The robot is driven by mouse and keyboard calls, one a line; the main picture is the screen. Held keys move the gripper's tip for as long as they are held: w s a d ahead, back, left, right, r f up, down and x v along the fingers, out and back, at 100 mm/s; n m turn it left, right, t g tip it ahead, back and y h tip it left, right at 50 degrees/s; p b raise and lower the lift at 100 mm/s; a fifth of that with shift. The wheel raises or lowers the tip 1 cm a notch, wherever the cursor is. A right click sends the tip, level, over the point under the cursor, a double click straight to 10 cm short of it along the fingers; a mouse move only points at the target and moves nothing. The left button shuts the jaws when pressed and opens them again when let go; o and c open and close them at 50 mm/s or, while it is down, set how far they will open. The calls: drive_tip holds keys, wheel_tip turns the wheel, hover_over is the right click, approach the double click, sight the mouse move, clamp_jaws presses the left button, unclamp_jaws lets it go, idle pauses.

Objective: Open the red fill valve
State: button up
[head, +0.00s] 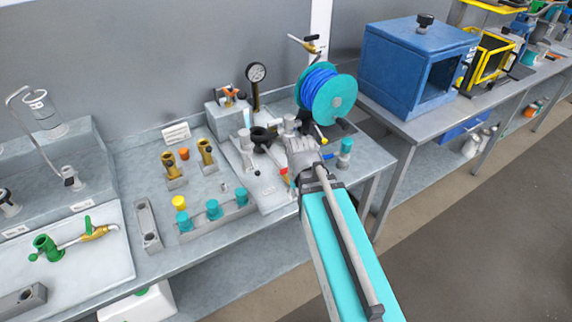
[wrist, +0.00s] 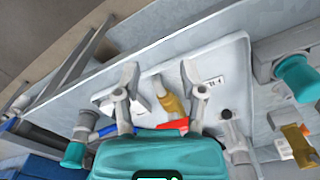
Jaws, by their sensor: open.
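The red fill valve shows a red lever (wrist: 174,126) in the wrist view, beside a brass valve body (wrist: 170,101) on a pale plate. In the head view a small red part (head: 284,172) shows just left of my wrist. My gripper (wrist: 158,82) is open and empty, with one finger on each side of the brass body. I cannot tell whether a finger touches the lever. A blue lever (wrist: 106,132) lies to the left of the red one. In the head view my gripper (head: 290,135) hides much of the valve area.
A blue hose reel (head: 328,95) and a pressure gauge (head: 256,73) stand behind my gripper. A turquoise-capped fitting (head: 345,146) stands to its right. Brass fittings (head: 206,152) and turquoise-capped parts (head: 214,209) are to the left. A blue box (head: 400,65) stands on the right bench.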

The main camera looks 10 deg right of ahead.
drive_tip(key=w+r+m+p, duration=1.1)
drive_tip(key=w+r+m, duration=0.1)
drive_tip(key=w+m, duration=0.1)
drive_tip(key=shift+w+r, duration=0.15)
drive_tip(key=shift+w, duration=0.45)
wheel_tip(320, 180, down, 14)
drive_tip(key=b, duration=1.3)
drive_tip(key=shift+a, duration=0.1)
clamp_jaws()
idle(0.4)
